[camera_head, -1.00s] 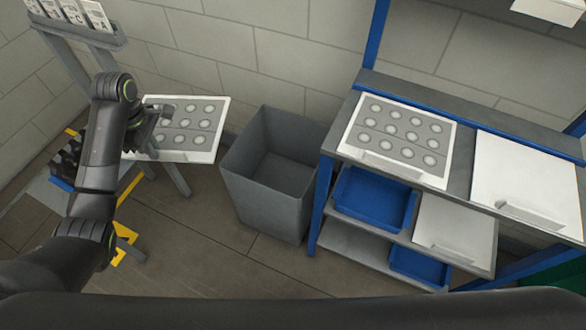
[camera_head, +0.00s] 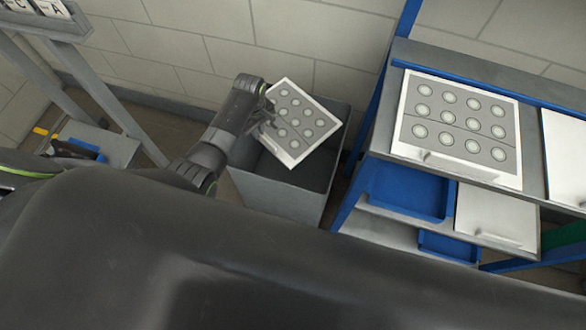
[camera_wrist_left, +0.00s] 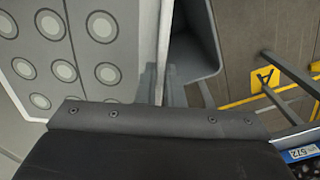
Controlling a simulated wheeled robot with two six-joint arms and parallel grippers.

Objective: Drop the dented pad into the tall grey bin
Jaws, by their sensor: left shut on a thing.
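The pad (camera_head: 303,118), a white-edged grey panel with rows of pale round cups, is tilted over the mouth of the tall grey bin (camera_head: 278,196). My left gripper (camera_head: 270,117) is shut on the pad's left edge. In the left wrist view the pad (camera_wrist_left: 60,75) fills the left side, gripped at its edge between the fingers (camera_wrist_left: 154,85), with part of the bin (camera_wrist_left: 198,45) beyond. The pad hides part of the bin's opening. No dent can be made out. My right gripper is not in view.
A similar cupped pad (camera_head: 459,126) lies on the blue-framed bench right of the bin. Blue trays (camera_head: 408,194) and a white panel (camera_head: 497,215) are on its shelves. A grey stand (camera_head: 112,145) is at the left. A block wall is behind.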

